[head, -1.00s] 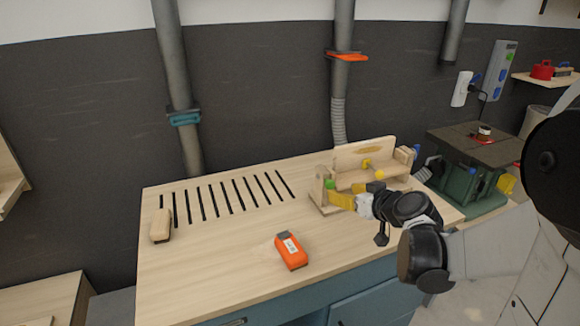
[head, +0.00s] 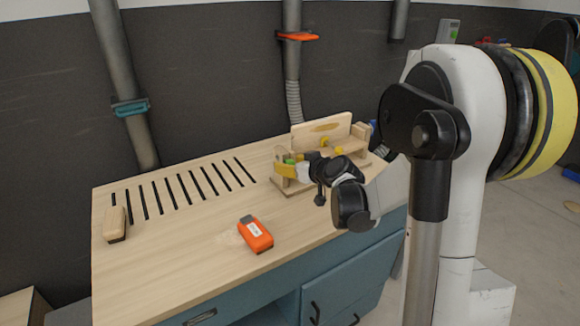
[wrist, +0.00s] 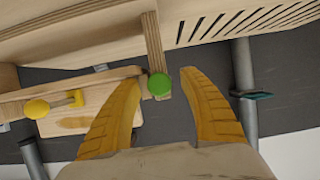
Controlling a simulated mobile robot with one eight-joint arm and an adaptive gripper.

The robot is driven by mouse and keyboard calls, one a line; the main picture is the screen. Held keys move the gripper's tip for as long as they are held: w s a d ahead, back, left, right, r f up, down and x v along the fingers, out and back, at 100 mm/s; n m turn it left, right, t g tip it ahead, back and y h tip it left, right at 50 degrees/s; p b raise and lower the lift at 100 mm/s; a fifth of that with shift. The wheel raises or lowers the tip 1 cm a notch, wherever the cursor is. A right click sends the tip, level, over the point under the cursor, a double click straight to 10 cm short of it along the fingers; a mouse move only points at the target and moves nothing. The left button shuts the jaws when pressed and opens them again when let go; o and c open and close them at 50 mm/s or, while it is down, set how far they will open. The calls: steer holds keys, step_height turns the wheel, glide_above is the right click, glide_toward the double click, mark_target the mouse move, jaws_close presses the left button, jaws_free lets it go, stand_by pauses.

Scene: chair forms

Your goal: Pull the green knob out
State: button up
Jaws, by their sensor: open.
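The green knob (wrist: 159,84) is round and sits at the end of an upright wooden board in the wrist view. My gripper (wrist: 160,79) is open, with one yellow finger on each side of the knob. Gaps show between the knob and both fingers. In the head view the knob (head: 290,161) is a small green spot at the left end of the wooden fixture (head: 294,188). My gripper (head: 287,170) is right at it there, and my wrist hides part of the fixture.
A yellow knob (wrist: 37,108) is on the same fixture. An orange device (head: 256,235) and a wooden brush-like block (head: 115,224) lie on the slotted workbench (head: 185,250). The bench top between them is mostly clear.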

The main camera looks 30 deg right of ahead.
jaws_close()
steer(key=shift+s, duration=0.15)
steer(key=shift+s+d, duration=0.1)
steer(key=shift+s, duration=1.05)
jaws_free()
steer(key=v, duration=1.2)
